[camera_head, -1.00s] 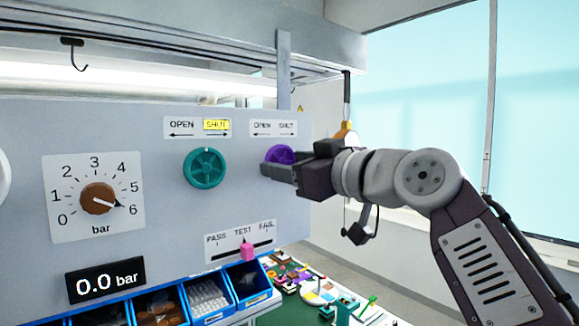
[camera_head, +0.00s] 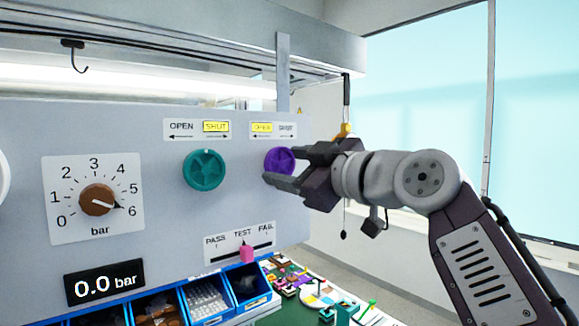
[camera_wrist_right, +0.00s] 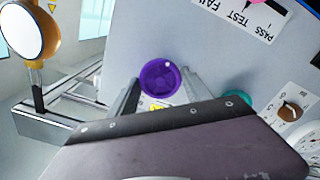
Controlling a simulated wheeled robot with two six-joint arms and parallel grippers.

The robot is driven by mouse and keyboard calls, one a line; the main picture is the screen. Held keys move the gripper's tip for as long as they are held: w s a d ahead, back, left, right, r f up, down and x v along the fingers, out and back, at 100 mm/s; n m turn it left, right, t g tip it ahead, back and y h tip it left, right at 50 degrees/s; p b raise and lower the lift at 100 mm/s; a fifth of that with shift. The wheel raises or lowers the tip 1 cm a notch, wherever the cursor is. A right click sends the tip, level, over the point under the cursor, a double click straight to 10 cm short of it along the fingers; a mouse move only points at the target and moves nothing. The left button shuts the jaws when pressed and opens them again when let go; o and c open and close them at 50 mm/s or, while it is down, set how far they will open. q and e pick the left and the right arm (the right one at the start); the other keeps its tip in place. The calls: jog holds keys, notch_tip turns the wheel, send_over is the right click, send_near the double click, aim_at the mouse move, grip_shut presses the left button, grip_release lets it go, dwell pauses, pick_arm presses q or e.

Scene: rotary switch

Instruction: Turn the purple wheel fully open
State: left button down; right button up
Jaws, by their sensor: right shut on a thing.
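The purple wheel (camera_head: 277,158) is on the right part of the grey panel, below an OPEN/SHUT label (camera_head: 273,128) whose OPEN word is lit yellow. My right gripper (camera_head: 284,165) is shut on the wheel, with one finger at its upper right and the other along its lower edge. In the right wrist view the purple wheel (camera_wrist_right: 160,77) sits between the two fingers. My left gripper is not in view.
A teal wheel (camera_head: 205,169) is left of the purple one, its SHUT word lit yellow. A brown knob (camera_head: 99,200) points near 6, and the display (camera_head: 105,282) reads 0.0 bar. A pink slider (camera_head: 246,253) and blue bins (camera_head: 207,300) are below.

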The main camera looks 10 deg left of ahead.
jog(key=shift+f, duration=0.15)
jog(key=o, duration=1.4)
jog(key=shift+c, duration=0.2)
jog(key=shift+s+d, duration=0.1)
jog(key=shift+d, duration=0.1)
jog(key=b+v, duration=0.3)
jog(key=v, duration=0.5)
jog(key=shift+s+d+b, duration=0.2)
jog(key=shift+b, duration=0.2)
